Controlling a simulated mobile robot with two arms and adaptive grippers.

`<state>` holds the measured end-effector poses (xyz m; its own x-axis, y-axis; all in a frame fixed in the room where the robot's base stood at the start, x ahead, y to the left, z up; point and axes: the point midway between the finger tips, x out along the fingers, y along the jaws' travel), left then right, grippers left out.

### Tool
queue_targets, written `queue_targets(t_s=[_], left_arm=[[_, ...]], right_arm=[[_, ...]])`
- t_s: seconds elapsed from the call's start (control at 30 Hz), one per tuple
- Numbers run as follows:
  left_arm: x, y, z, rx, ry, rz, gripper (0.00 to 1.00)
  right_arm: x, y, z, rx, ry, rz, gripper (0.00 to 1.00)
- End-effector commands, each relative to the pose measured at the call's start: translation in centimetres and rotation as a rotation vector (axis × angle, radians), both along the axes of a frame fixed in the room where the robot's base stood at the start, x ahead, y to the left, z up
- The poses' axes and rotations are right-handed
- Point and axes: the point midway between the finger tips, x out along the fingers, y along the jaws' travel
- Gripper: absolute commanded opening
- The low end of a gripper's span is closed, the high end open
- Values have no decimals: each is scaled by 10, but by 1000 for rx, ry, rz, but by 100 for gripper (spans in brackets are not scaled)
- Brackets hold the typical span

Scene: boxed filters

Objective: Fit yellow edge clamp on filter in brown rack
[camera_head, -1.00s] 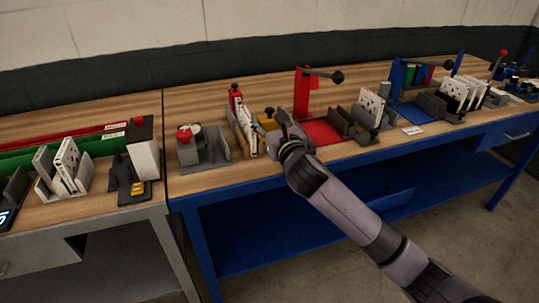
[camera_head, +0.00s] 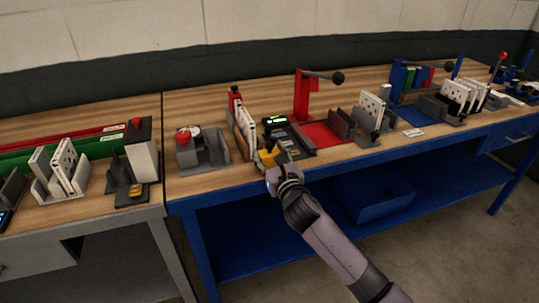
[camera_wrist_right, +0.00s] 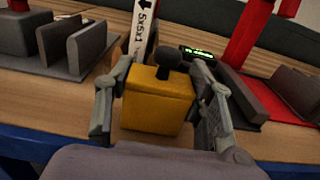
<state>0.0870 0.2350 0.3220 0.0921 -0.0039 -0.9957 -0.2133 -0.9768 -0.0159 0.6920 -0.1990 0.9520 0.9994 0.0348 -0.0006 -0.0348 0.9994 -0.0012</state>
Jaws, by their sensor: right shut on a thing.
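The yellow edge clamp (camera_head: 265,158), a block with a black knob on top, is in my right gripper (camera_head: 272,163) near the front edge of the blue bench. In the right wrist view the clamp (camera_wrist_right: 155,100) sits between both fingers of the gripper (camera_wrist_right: 160,112). In the wrist view the edge of a filter (camera_wrist_right: 143,30), with printed text and an arrow, rises directly behind the clamp. Whether clamp and filter touch cannot be told. My left gripper is not in view.
A dark device with a green display (camera_head: 278,121) stands right of the rack. A red press (camera_head: 303,95) and red mat (camera_head: 320,134) are farther right. A grey fixture with a red knob (camera_head: 200,150) stands left. Bare wood lies in front of it.

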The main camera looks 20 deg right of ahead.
Motion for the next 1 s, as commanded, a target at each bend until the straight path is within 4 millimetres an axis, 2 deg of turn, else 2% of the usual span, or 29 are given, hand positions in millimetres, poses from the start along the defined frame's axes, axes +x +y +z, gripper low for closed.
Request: queue_targets(t_s=[0.07, 0.1, 0.37, 0.73, 0.87, 1.0], left_arm=[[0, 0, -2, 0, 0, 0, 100], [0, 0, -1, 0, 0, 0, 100], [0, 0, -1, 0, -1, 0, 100], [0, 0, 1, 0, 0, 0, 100], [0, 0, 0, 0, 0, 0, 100], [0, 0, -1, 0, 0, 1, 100]], right_arm=[[0, 0, -3, 0, 0, 0, 20], [0, 0, -2, 0, 0, 0, 51], [0, 0, -2, 0, 0, 0, 68], [-1, 0, 2, 0, 0, 0, 69], [-15, -1, -1, -2, 1, 1, 69], [-42, -1, -1, -3, 1, 2, 69]])
